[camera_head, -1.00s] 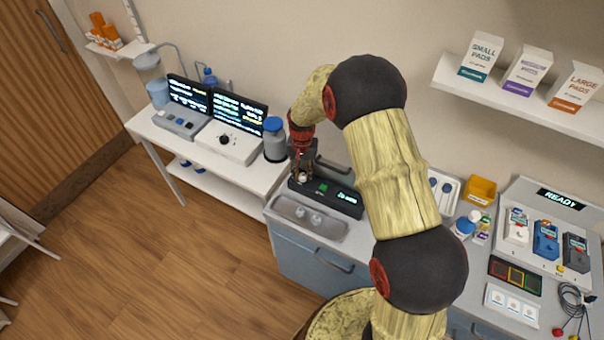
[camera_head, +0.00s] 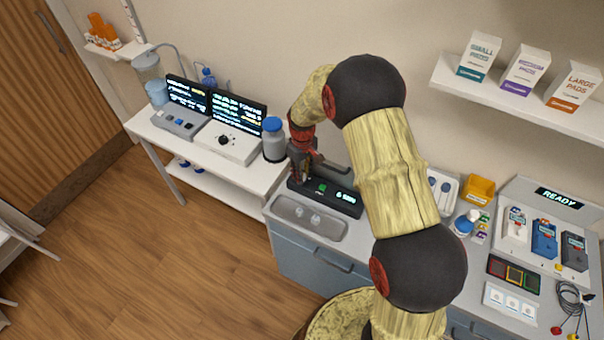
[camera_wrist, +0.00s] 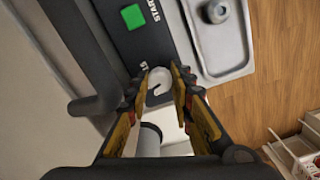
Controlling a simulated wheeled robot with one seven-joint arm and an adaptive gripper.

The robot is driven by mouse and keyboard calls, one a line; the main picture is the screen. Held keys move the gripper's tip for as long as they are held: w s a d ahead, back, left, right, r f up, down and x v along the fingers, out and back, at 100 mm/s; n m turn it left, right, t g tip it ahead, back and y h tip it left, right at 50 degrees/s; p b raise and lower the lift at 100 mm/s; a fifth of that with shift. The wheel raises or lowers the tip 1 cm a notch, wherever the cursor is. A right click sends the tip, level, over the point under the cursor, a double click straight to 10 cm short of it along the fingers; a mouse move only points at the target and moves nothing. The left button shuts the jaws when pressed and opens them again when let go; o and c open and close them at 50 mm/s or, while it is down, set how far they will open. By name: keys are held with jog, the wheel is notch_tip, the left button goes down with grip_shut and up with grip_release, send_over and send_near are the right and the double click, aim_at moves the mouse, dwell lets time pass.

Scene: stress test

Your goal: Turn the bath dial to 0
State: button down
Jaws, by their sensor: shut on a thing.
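The bath (camera_head: 318,212) is a shallow metal basin on the counter. Behind it stands a black control panel (camera_head: 325,196) with a green START button (camera_head: 322,188) and a small lit display (camera_head: 345,197), too small to read surely. The pale round bath dial (camera_wrist: 157,84) shows in the wrist view, at the end of the panel beside the button. It has a dark slot or mark. My gripper (camera_wrist: 160,90) is shut on the dial, with one finger on each side. In the head view my gripper (camera_head: 299,181) covers the dial.
A grey bottle with a blue cap (camera_head: 273,140) stands close left of my gripper. Two monitor units (camera_head: 230,140) are on the left table. A white tray (camera_head: 440,188), yellow bin (camera_head: 480,188) and charging station (camera_head: 548,240) lie right, past my arm.

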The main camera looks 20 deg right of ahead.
jog(key=n, duration=0.4)
jog(key=shift+w+d+n, duration=0.1)
jog(key=shift+n, duration=2.1)
jog(key=c, duration=1.6)
grip_release()
jog(key=shift+o, duration=0.2)
jog(key=shift+r, duration=0.15)
jog(key=shift+w+r, duration=0.15)
jog(key=shift+r, duration=0.15)
notch_tip(320, 180, up, 6)
jog(key=shift+f, duration=0.1)
jog(key=shift+s+r, duration=0.2)
jog(key=shift+r, duration=0.45)
